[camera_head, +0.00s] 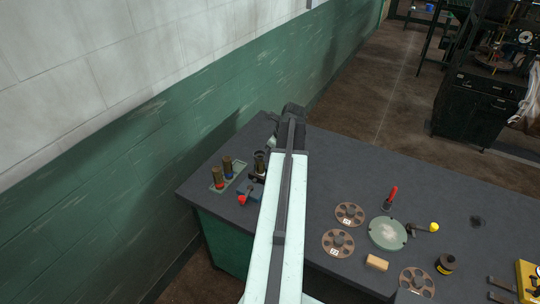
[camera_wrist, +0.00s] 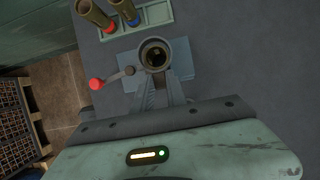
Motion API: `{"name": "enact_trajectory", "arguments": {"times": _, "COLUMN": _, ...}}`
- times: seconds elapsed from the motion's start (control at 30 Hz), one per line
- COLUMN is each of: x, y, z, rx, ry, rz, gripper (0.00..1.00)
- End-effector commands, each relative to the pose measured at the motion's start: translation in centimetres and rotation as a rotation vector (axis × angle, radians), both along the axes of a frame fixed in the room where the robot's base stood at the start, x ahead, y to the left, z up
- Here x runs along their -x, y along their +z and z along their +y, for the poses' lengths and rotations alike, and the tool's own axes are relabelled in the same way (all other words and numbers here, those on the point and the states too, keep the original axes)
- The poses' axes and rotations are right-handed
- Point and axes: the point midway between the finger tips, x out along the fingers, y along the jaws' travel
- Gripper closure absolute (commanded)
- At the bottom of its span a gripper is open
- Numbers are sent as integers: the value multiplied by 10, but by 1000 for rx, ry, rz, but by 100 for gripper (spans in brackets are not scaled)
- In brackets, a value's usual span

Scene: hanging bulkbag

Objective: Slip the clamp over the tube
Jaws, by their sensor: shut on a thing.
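My gripper (camera_wrist: 158,84) is shut, its fingers closing at the near side of a grey round collar that I take to be the clamp (camera_wrist: 139,55). A short lever with a red knob (camera_wrist: 96,84) lies at its left; the knob also shows in the head view (camera_head: 242,200). A dark tube end with a brass-coloured inside (camera_wrist: 155,55) shows within the collar, above a blue-grey plate (camera_wrist: 183,70). I cannot tell how far down the collar sits. In the head view my arm hides most of this, and a dark tube (camera_head: 260,160) shows beside it.
Two brass tubes, one red-banded (camera_head: 216,177) and one blue-banded (camera_head: 227,166), stand in a pale green tray (camera_head: 237,177) at the left. The wall is close at left.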

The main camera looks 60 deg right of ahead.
Motion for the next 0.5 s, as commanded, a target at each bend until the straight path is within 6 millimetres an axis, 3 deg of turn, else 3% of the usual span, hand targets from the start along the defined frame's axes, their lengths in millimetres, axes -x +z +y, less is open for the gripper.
{"name": "enact_trajectory", "arguments": {"times": 0.5, "x": 1, "y": -10, "z": 0, "rx": 0, "ry": -1, "rz": 0, "gripper": 100}}
